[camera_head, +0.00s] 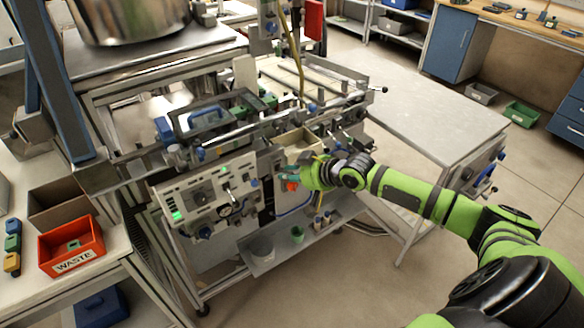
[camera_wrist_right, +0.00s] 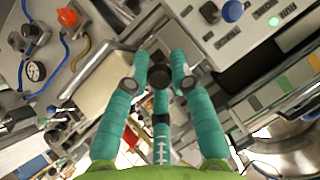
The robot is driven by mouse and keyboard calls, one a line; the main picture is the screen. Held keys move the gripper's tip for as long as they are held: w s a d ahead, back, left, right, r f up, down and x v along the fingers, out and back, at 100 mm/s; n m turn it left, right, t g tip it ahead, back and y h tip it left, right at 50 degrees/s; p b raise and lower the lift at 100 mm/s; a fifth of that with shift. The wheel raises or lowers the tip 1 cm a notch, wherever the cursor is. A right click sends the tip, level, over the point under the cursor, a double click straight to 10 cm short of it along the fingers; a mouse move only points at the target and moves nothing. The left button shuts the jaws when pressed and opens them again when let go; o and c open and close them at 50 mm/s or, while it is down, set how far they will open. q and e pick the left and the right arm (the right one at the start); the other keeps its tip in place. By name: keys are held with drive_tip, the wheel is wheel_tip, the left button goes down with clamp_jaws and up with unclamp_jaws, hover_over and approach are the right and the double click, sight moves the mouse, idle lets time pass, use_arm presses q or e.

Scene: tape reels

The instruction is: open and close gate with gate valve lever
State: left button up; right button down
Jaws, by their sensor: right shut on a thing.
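My right gripper (camera_head: 291,175) reaches in from the right to the front of the machine (camera_head: 215,192). In the right wrist view its teal fingers (camera_wrist_right: 160,75) are closed around a dark round knob (camera_wrist_right: 160,78), which looks like the end of the gate valve lever. The lever's shaft is mostly hidden behind the fingers, and I cannot tell its angle. The gate itself cannot be made out, so whether it is open or shut does not show. My left gripper is not in view.
A control panel (camera_head: 200,190) with a green light is left of my right gripper. A pressure gauge (camera_wrist_right: 35,71) shows in the wrist view. A red WASTE bin (camera_head: 72,262) stands on the left bench. A grey table (camera_head: 430,110) is behind my right arm; open floor lies in front.

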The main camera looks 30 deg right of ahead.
drive_tip(key=shift+s+a+g+p, duration=0.1)
drive_tip(key=shift+a+g+p, duration=0.1)
drive_tip(key=shift+g+p, duration=0.1)
drive_tip(key=shift+f, duration=0.2)
drive_tip(key=c, duration=1.1)
unclamp_jaws()
drive_tip(key=shift+r, duration=0.3)
drive_tip(key=v, duration=0.7)
drive_tip(key=shift+s+r, duration=0.1)
